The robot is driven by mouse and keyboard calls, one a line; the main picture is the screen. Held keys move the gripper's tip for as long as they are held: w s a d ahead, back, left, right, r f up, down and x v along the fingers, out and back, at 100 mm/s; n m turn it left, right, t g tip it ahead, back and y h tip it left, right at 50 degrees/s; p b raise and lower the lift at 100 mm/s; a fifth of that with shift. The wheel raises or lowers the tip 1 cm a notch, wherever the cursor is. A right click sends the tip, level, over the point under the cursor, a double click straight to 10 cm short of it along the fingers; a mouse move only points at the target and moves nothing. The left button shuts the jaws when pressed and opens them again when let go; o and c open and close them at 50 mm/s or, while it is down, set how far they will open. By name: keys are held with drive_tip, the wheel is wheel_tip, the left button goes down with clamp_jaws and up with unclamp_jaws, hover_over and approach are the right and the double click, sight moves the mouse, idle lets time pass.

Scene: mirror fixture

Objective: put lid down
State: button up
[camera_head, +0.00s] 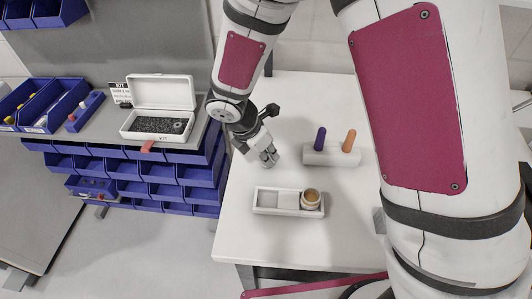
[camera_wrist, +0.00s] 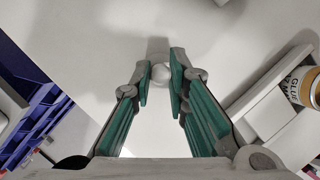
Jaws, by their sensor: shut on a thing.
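My gripper (camera_head: 266,158) is above the white table, to the left of the holder with handles and behind the tray. In the wrist view my gripper (camera_wrist: 161,80) is shut on a small pale round knob (camera_wrist: 161,73), which looks like the lid's knob. The rest of the lid cannot be made out. An amber jar (camera_head: 311,198) with a pale rim stands in the right compartment of a white tray (camera_head: 255,201). Its label shows in part at the right edge of the wrist view (camera_wrist: 303,87).
A white holder (camera_head: 322,157) with a purple handle (camera_head: 320,138) and an orange handle (camera_head: 349,140) stands right of my gripper. A white open kit box (camera_head: 160,121) is on the grey shelf at left, above blue bins (camera_head: 156,186). The table's front left is clear.

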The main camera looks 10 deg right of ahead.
drive_tip(key=shift+f, duration=0.1)
drive_tip(key=o, duration=0.3)
drive_tip(key=shift+f, duration=0.1)
drive_tip(key=o, duration=0.4)
drive_tip(key=shift+o, duration=0.2)
drive_tip(key=v, duration=1.2)
drive_tip(key=shift+r, duration=0.2)
